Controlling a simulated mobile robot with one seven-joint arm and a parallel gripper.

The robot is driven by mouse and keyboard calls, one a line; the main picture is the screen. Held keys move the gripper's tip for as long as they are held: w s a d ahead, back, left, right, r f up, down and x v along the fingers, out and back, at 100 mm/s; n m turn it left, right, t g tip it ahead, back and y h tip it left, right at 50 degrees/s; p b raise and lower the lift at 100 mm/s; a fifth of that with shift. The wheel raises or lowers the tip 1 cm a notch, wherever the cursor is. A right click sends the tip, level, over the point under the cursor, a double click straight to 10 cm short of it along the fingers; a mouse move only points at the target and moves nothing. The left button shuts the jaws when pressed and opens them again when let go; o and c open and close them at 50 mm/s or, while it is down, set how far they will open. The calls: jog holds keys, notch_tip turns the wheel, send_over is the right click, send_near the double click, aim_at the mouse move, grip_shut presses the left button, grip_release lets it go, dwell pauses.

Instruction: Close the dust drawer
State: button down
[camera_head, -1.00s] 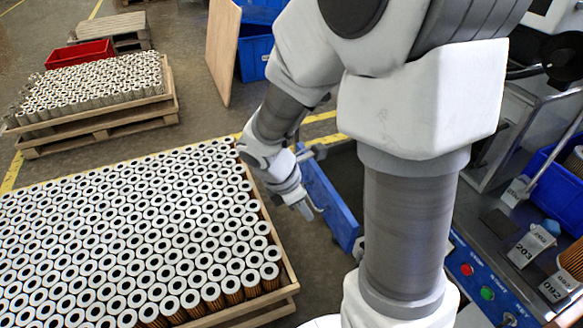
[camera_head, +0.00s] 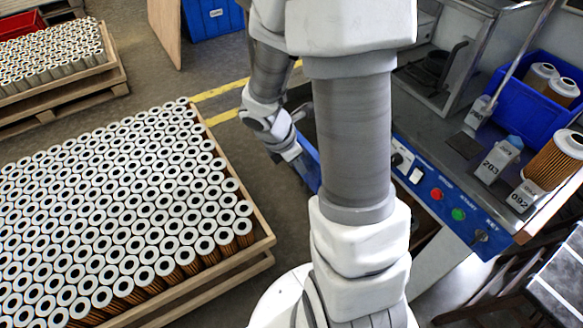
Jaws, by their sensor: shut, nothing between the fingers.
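The dust drawer's blue front (camera_head: 311,172) shows in the head view just left of my arm's thick grey link. It stands out from the bench, so the drawer is open. A strip of its dark inside shows above the front, and my arm hides the rest. My gripper (camera_head: 293,155) is at the left, outer side of the blue front, close to its upper part. The jaws are shut and empty. I cannot tell whether the fingertips touch the front.
A wooden pallet (camera_head: 262,243) packed with filter cartridges stands close at the left of my arm. The bench with a blue control panel (camera_head: 430,185) and a blue bin (camera_head: 545,117) is at the right. A strip of floor lies between pallet and drawer.

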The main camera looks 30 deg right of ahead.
dwell(0.3)
jog(key=d+p, duration=0.3)
jog(key=d, duration=0.4)
jog(key=d+p, duration=0.3)
jog(key=d, duration=0.4)
jog(key=d+p, duration=0.3)
jog(key=d, duration=0.4)
jog(key=shift+w+d+r, duration=0.1)
jog(key=shift+w+r, duration=0.1)
jog(key=shift+w, duration=0.15)
jog(key=shift+d+f+p, duration=0.15)
jog(key=shift+d+p, duration=0.2)
jog(key=shift+d, duration=0.55)
jog(key=shift+w, duration=0.1)
